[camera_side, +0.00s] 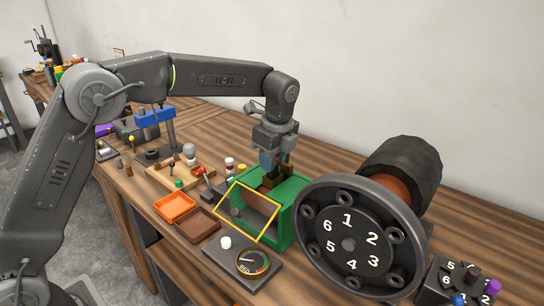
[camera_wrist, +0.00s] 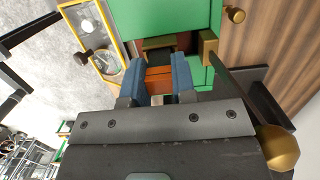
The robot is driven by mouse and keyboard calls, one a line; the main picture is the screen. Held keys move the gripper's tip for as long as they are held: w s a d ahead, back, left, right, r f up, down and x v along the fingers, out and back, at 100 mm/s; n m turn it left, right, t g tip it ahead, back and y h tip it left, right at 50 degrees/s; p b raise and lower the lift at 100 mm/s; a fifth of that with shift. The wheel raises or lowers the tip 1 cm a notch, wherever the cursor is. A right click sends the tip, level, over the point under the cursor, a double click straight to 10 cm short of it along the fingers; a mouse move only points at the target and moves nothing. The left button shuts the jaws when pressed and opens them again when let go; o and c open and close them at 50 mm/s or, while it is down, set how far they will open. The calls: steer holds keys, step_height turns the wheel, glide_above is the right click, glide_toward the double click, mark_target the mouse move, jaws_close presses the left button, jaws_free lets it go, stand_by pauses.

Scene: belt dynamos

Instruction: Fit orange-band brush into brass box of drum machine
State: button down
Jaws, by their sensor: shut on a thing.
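My gripper (camera_side: 271,162) points down over the green housing (camera_side: 287,195) of the drum machine. In the wrist view its blue fingers (camera_wrist: 159,82) are shut on the orange-band brush (camera_wrist: 160,76), which shows orange between them. A brass-edged opening (camera_wrist: 158,42), seemingly the brass box, lies just beyond the brush in the wrist view. In the side view brass parts (camera_side: 272,182) show just under the fingers at the housing top. I cannot tell whether the brush end is inside the box. The drum (camera_side: 402,170) sits behind a big numbered wheel (camera_side: 348,245).
A yellow-framed window (camera_side: 247,212) leans open at the housing front. An orange tray (camera_side: 174,206) and a brown tray (camera_side: 197,223) lie to its left. A brass knob (camera_wrist: 235,14) and dark lever (camera_wrist: 232,75) are close by in the wrist view.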

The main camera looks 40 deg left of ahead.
steer(key=shift+f, duration=0.8)
steer(key=c, duration=0.9)
jaws_free()
steer(key=shift+o, duration=0.2)
steer(key=shift+r, duration=0.15)
step_height(320, 180, up, 13)
steer(key=d, duration=0.2)
steer(key=shift+r, duration=0.2)
